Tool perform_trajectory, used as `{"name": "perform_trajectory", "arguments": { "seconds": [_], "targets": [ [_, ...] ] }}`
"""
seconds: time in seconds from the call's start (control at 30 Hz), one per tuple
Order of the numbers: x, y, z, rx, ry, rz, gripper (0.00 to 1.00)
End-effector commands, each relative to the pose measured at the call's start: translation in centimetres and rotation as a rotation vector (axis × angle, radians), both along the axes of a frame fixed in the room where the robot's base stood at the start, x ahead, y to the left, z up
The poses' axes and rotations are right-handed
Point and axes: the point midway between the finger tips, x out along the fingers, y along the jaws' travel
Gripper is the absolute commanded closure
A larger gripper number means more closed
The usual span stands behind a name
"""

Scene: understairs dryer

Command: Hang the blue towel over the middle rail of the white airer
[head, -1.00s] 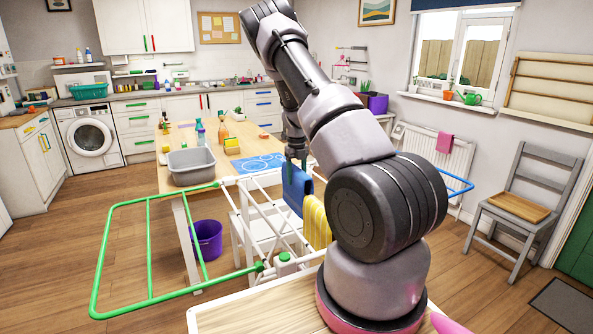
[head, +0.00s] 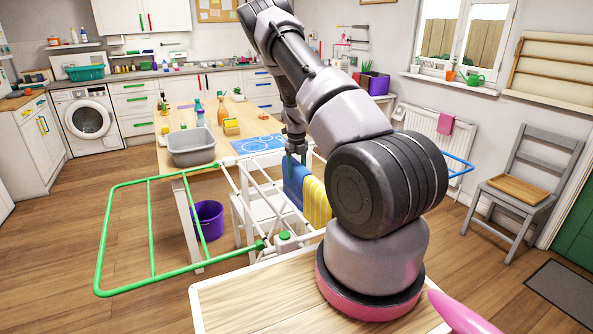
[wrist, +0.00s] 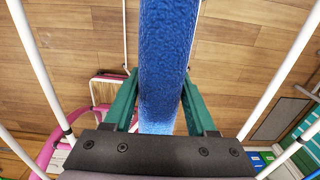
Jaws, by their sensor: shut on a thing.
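The blue towel (head: 294,183) hangs folded from my gripper (head: 296,156), among the white rails of the airer (head: 244,190). In the wrist view the towel (wrist: 168,60) runs as a thick blue strip between the two green fingers of my gripper (wrist: 157,95), which is shut on it. White rails pass on both sides of the towel there. In the head view the towel is just left of a yellow striped towel (head: 316,203) on the airer. My arm hides the airer's right part. I cannot tell whether the blue towel touches the middle rail.
The airer's green wing (head: 150,235) extends left over the floor, and its blue wing (head: 458,170) shows at the right. A wooden table (head: 175,157) with a grey basin (head: 192,147) stands behind. A purple bucket (head: 207,220) and a grey chair (head: 525,185) are on the floor.

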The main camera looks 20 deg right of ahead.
Motion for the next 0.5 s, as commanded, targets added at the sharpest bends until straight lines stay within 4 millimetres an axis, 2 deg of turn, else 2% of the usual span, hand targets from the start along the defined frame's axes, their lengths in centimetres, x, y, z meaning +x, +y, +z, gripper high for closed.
{"name": "perform_trajectory", "arguments": {
  "seconds": [0.03, 0.07, 0.1, 0.13, 0.5],
  "targets": [
    [0.01, -0.01, 0.02, 0.000, 0.000, 0.000, 1.00],
    [0.01, -0.01, 0.03, 0.000, 0.000, 0.000, 0.32],
    [0.01, -0.01, 0.03, 0.000, 0.000, 0.000, 0.16],
    [0.01, -0.02, 0.03, 0.000, 0.000, 0.000, 0.08],
    [0.03, -0.01, 0.43, 0.000, -0.001, 0.000, 0.08]
  ]
}}
